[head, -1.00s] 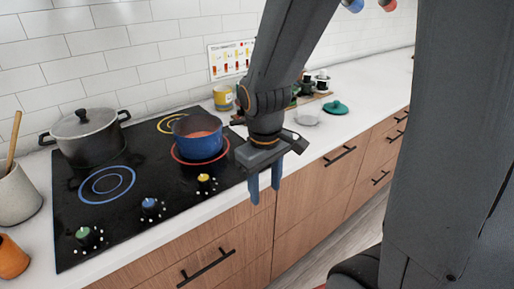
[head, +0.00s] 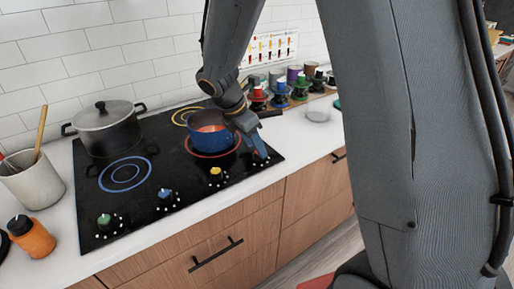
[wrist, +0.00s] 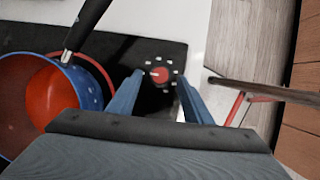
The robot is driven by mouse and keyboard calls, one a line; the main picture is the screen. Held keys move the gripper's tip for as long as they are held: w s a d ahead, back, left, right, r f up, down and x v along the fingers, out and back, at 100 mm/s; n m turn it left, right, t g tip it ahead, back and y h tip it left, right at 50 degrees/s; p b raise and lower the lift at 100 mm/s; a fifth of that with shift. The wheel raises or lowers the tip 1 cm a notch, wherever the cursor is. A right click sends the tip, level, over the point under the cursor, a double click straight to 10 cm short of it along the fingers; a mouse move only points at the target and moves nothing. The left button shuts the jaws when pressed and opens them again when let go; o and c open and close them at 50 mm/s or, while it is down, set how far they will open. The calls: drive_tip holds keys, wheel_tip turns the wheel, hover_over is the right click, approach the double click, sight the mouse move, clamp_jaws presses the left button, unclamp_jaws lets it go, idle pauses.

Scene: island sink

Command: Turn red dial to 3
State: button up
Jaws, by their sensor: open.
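The red dial (wrist: 160,75) shows in the wrist view at the corner of the black cooktop, with white marks around it. A short white line on it points left in that view. My gripper (wrist: 160,82) is open, with one blue finger on each side of the dial. I cannot tell whether the fingers touch it. In the head view my gripper (head: 257,152) is low over the cooktop's right front corner and hides most of the dial. The numbers by the marks are too small to read.
A blue pot (head: 206,131) with a red inside stands just left of my gripper, its black handle (wrist: 86,24) reaching close by. Yellow (head: 216,173), blue (head: 165,194) and green (head: 104,220) dials line the cooktop (head: 140,205). A lidded grey pot (head: 107,128) stands behind.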

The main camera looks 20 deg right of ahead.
drive_tip(key=shift+x, duration=1.25)
drive_tip(key=c, duration=1.1)
drive_tip(key=shift+o, duration=0.2)
